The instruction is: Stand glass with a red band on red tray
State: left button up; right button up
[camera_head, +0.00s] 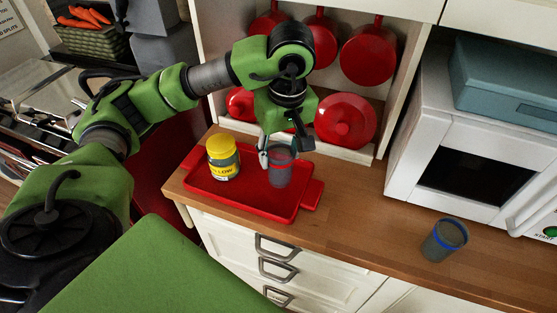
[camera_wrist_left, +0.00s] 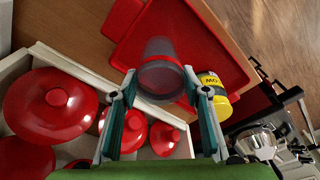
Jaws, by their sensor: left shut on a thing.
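The glass with a red band (camera_head: 280,170) is a grey see-through tumbler, upright over the right part of the red tray (camera_head: 240,198). I cannot tell whether its base touches the tray. My left gripper (camera_head: 283,151) comes down from above and is shut on the glass. In the left wrist view, the fingers of the left gripper (camera_wrist_left: 160,84) are on either side of the glass (camera_wrist_left: 161,68), with the tray (camera_wrist_left: 215,40) beyond. My right gripper is out of view.
A yellow-labelled jar (camera_head: 223,158) stands on the tray, left of the glass. A blue-rimmed glass (camera_head: 444,240) stands on the wooden counter (camera_head: 365,215) at right, before a white microwave (camera_head: 470,150). Red pans (camera_head: 368,52) and lidded pots (camera_head: 345,122) fill the shelf behind.

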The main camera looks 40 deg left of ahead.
pick_arm(q)
jog(key=shift+w+a+f, duration=0.15)
jog(key=shift+a+f, duration=0.05)
jog(key=shift+a, duration=0.05)
jog(key=f+p, duration=0.2)
jog(key=f, duration=0.1)
jog(key=shift+w+a, duration=0.1)
jog(key=shift+a, duration=0.2)
jog(key=shift+f, duration=0.4)
jog(key=shift+f, duration=0.15)
jog(key=o, duration=1.7)
jog(key=shift+d, duration=0.1)
